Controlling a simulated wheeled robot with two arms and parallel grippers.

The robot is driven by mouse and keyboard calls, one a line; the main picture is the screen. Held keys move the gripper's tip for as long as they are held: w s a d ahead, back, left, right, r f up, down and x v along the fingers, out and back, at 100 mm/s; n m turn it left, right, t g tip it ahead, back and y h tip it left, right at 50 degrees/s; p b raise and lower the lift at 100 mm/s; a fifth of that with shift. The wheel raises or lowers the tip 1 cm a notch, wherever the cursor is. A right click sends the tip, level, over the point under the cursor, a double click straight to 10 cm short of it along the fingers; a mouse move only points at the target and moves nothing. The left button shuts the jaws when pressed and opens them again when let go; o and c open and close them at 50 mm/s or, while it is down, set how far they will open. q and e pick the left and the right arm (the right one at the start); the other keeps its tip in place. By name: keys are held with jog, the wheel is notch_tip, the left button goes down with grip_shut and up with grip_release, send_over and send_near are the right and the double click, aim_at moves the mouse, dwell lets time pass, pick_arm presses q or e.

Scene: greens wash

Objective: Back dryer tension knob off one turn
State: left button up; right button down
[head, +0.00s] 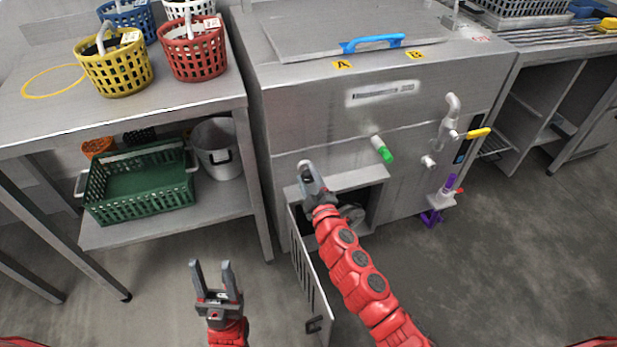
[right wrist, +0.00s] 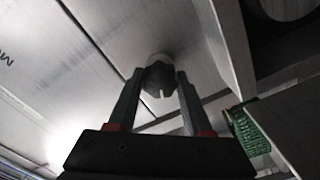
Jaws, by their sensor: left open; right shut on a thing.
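The tension knob (right wrist: 160,80) is a small dark knob with a notch in its front rim, on a paler round base. It sits between the fingertips of my right gripper (right wrist: 158,92), which is shut on it. My left gripper (head: 213,270) is open and empty, low over the floor in front of the shelf table.
A slotted door (head: 312,285) hangs open below the machine's opening. Green (head: 384,153) and yellow (head: 478,133) handles stick out to the right. At the left, a steel table (head: 150,112) holds several baskets; a green crate (head: 140,190) and a pot (head: 217,150) stand below.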

jog(key=n, duration=0.3)
jog(key=shift+a+n, duration=0.1)
jog(key=shift+n, duration=0.3)
jog(key=n, duration=0.4)
jog(key=shift+f+n, duration=0.15)
jog(key=shift+n, duration=0.15)
jog(key=n, duration=0.4)
jog(key=shift+f+n, duration=0.15)
jog(key=shift+n, duration=1.85)
jog(key=shift+c, duration=1.6)
grip_release()
